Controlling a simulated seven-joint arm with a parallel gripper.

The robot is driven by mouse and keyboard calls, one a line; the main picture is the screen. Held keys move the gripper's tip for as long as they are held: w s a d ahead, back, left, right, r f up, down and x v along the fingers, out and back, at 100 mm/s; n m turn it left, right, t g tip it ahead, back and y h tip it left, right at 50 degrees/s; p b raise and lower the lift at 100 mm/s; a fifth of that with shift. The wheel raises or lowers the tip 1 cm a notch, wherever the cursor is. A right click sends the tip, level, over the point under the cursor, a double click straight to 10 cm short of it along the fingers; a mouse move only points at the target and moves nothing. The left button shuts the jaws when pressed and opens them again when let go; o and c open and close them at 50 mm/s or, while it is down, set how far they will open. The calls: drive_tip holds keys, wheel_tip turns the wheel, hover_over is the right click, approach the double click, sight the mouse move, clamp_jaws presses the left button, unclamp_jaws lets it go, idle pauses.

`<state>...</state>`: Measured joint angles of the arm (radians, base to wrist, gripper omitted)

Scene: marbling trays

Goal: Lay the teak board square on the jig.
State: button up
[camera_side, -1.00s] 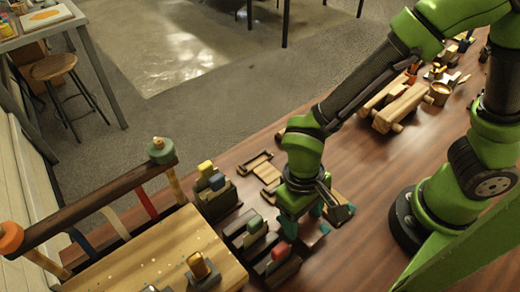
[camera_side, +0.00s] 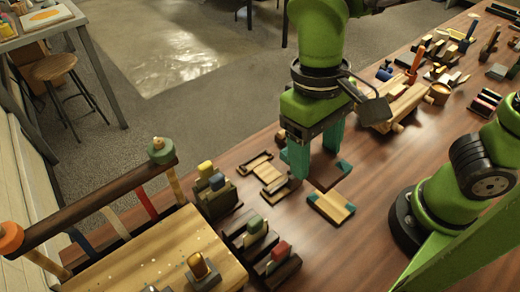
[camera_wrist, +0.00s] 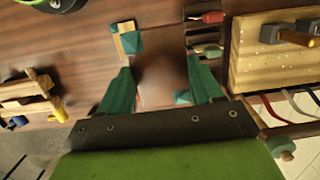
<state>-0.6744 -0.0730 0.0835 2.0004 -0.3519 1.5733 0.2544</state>
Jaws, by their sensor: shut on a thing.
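My gripper (camera_side: 315,158) points down over the table, its two teal fingers spread to the width of the reddish-brown teak board (camera_side: 326,176) between them. The board also shows, blurred, between the fingers in the wrist view (camera_wrist: 160,75). The jig (camera_side: 327,208), pale wood with teal corner pieces, is just in front of the board in the side view. In the wrist view the jig's pale part (camera_wrist: 117,42) is above and left of the board. Part of the board is hidden behind a finger. I cannot tell its height or whether it touches the jig.
Small dark racks with coloured blocks (camera_side: 250,237) stand left of the jig. A pale wooden bench with a dark rail (camera_side: 110,205) is at lower left. Wooden pieces (camera_side: 405,105) and a small tub (camera_side: 440,93) lie at the back right. Bare table (camera_side: 400,165) lies right of the jig.

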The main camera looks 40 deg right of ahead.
drive_tip(key=w+d, duration=1.5)
drive_tip(key=d, duration=0.3)
approach(268, 173)
drive_tip(key=d+f, duration=0.2)
drive_tip(key=d, duration=0.1)
drive_tip(key=d+f, duration=0.1)
drive_tip(key=shift+s+d+f, duration=0.1)
drive_tip(key=shift+s+d, duration=0.15)
drive_tip(key=shift+s, duration=0.15)
drive_tip(key=a+f, duration=0.1)
drive_tip(key=a, duration=0.1)
drive_tip(key=a+f, duration=0.1)
drive_tip(key=a, duration=0.1)
drive_tip(key=shift+a+f, duration=0.1)
drive_tip(key=shift+f, duration=0.25)
drive_tip(key=shift+c, duration=0.5)
drive_tip(key=shift+a+f, duration=0.2)
drive_tip(key=shift+c, duration=1)
drive_tip(key=shift+f, duration=0.1)
drive_tip(key=o, duration=1.4)
drive_tip(key=shift+c, duration=0.2)
